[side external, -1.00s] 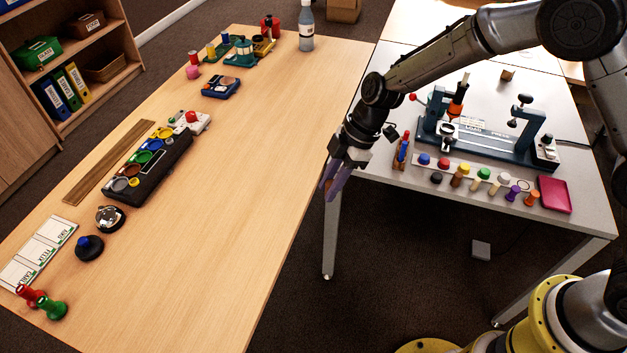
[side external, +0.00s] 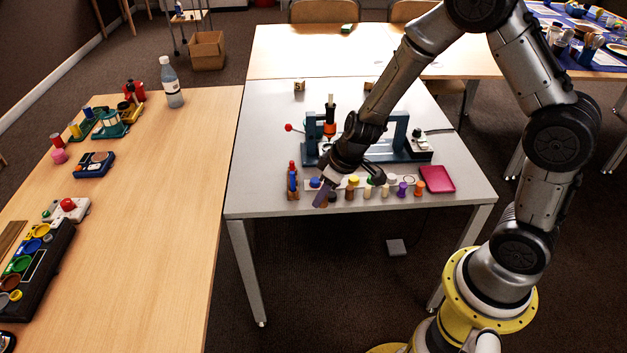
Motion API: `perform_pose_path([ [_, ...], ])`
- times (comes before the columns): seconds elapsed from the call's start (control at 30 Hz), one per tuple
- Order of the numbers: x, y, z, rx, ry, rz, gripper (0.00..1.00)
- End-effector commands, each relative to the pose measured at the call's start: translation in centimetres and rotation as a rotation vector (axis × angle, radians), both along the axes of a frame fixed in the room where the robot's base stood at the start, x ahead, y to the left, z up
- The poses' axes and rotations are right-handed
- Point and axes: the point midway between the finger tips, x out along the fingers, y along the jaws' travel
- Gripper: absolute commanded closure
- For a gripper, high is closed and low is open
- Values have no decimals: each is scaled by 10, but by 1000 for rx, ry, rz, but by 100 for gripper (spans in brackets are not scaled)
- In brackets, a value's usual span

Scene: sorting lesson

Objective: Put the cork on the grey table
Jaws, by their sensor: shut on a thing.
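My gripper (side external: 322,198) is over the front left part of the grey table (side external: 258,178), pointing down. The fingertips are near the table's front edge. I cannot tell how far above the top they are.
A red and blue figure (side external: 292,182) stands just left of my gripper. A strip with coloured pegs and a pink tray (side external: 437,179) lie to the right. The grey top is bare at left.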

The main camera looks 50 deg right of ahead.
Motion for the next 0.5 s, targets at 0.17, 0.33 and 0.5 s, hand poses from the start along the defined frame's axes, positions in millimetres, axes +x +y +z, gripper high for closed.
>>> perform_pose_path([
  [0.17,-2,-15,-4,-3,-23,-177,100],
  [0.33,1,-17,-3,3,-35,-223,100],
  [0.5,1,-16,-3,4,-35,-221,100],
])
